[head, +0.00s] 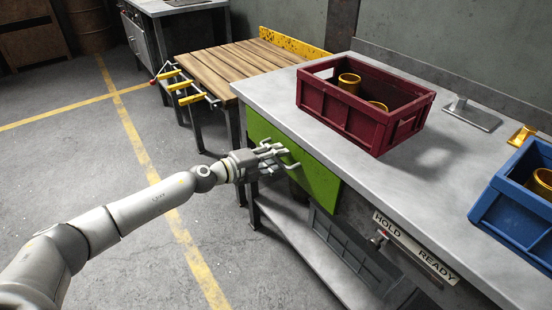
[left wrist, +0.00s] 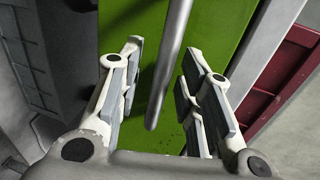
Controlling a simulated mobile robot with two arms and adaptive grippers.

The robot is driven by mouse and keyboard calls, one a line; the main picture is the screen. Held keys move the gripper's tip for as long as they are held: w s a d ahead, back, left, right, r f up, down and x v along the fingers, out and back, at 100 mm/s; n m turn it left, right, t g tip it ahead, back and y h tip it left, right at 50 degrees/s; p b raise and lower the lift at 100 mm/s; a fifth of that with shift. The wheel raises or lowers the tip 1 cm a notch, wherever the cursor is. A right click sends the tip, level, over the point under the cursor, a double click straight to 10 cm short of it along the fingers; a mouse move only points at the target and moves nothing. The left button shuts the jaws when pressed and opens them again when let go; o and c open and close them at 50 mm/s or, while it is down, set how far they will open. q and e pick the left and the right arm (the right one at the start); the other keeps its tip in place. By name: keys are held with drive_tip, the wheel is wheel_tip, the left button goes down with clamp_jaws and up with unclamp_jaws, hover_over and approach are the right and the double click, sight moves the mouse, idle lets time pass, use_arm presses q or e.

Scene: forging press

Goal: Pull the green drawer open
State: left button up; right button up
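The green drawer (head: 310,172) is set in the front of the grey workbench, under its top. Its front looks flush with the bench in the head view. My left gripper (head: 281,158) is in front of the drawer, near its upper part. In the left wrist view, a grey bar handle (left wrist: 168,70) on the green drawer front (left wrist: 213,42) runs between the two fingers of my left gripper (left wrist: 158,92). The fingers are apart, with space on both sides of the handle. My right gripper is not in view.
A dark red crate (head: 340,116) with brass-coloured parts stands on the workbench top (head: 420,174). A blue crate (head: 507,212) is at the right. A sign (head: 413,246) and a small lever are on the bench front. A slatted wooden table (head: 215,68) stands behind. Floor left of the bench is clear.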

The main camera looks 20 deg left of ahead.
use_arm(q)
clamp_jaws()
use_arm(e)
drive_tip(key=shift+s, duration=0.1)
use_arm(q)
drive_tip(key=shift+s+a, duration=0.1)
drive_tip(key=shift+s, duration=0.05)
